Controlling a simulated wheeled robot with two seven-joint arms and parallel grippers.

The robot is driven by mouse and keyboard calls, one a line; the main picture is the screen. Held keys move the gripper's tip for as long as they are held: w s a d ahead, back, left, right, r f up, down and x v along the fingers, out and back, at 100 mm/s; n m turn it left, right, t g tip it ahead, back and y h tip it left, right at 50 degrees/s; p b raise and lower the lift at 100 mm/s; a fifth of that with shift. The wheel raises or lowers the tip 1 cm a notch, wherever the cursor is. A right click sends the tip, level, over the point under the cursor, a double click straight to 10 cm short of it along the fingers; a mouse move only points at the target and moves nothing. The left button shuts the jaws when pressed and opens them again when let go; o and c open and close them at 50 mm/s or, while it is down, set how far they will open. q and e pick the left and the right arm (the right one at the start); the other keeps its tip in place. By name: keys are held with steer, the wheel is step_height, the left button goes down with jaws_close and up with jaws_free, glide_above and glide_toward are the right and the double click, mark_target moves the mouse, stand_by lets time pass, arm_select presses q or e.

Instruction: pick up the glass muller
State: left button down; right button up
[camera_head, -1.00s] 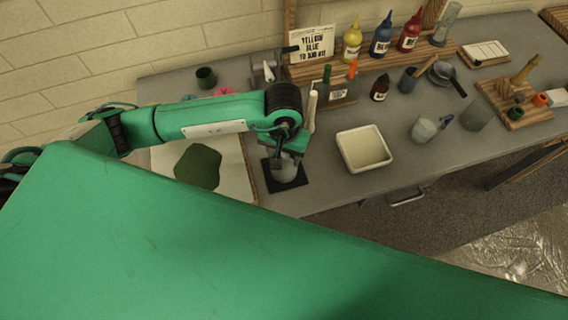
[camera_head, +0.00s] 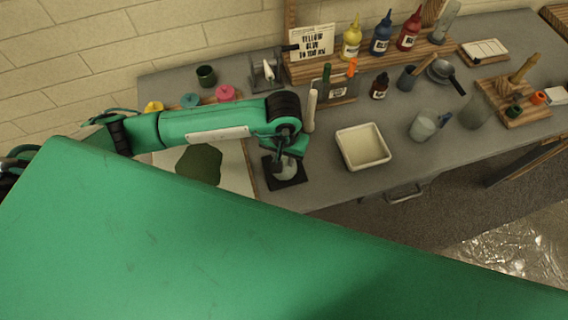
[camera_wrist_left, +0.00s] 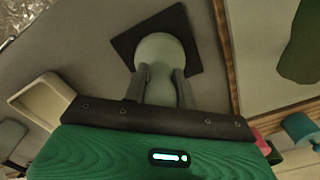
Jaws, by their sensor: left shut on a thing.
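The glass muller (camera_head: 286,173) is a pale, greenish rounded piece. It stands over a black square mat (camera_head: 272,183) near the front edge of the grey table. My left gripper (camera_head: 287,156) comes down from above, with its fingers on either side of the muller. In the left wrist view the fingers (camera_wrist_left: 159,80) are closed on the narrower neck of the muller (camera_wrist_left: 160,48), and its round end lies over the mat (camera_wrist_left: 128,42). I cannot tell whether its base touches the mat. My right gripper is not in view.
A cream tray (camera_head: 386,150) stands to the right of the mat, and a white upright stick (camera_head: 311,110) stands just behind. A board with a dark green patch (camera_head: 199,164) lies to the left. Bottles (camera_head: 381,35) line the back shelf. My green body hides the foreground.

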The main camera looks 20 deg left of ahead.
arm_select(q)
step_height(320, 180, up, 20)
steer(key=b, duration=0.5)
steer(key=shift+b, duration=0.3)
